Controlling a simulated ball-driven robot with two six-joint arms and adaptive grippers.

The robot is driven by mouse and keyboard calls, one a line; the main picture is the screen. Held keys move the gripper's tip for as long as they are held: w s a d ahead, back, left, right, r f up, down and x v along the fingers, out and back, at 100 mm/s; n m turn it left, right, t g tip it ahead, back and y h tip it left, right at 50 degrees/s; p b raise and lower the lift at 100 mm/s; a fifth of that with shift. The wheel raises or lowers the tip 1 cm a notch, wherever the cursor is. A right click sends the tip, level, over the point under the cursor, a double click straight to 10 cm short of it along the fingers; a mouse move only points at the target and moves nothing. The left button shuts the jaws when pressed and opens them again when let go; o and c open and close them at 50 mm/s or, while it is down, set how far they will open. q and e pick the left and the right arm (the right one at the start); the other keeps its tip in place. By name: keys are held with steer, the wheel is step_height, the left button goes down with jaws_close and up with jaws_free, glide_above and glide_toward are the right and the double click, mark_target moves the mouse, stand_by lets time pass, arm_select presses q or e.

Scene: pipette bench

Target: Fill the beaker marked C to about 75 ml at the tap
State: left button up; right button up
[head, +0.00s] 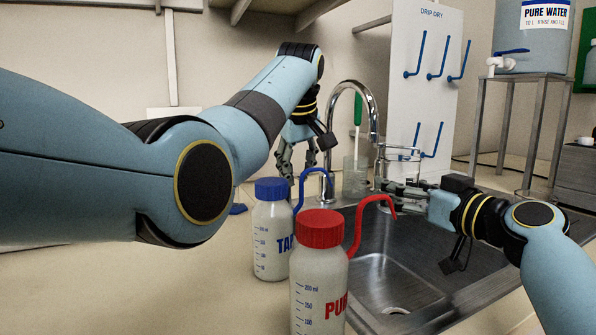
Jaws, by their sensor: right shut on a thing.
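The chrome tap (374,98) arches over the sink (435,238), its spout pointing down. My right gripper (388,187) reaches in from the right near the spout and is shut on a clear glass beaker (402,157). The beaker looks upright, just right of the spout end; its mark and any water level cannot be read. My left gripper (297,170) points down behind the blue-capped bottle, left of the tap. Its fingers look spread, with nothing seen between them; the tips are partly hidden. A second glass vessel (355,178) stands behind the tap, with a green-handled tool (358,108) in or behind it.
A TAP wash bottle with blue cap (271,235) and a PURE wash bottle with red cap (320,275) stand at the sink's left front. A drip-dry board (425,90) with blue pegs stands behind. A pure water tank (540,40) sits on a stand at right.

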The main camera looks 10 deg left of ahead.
arm_select(q)
steer(key=shift+w+f, duration=0.15)
steer(key=shift+f, duration=0.2)
jaws_close()
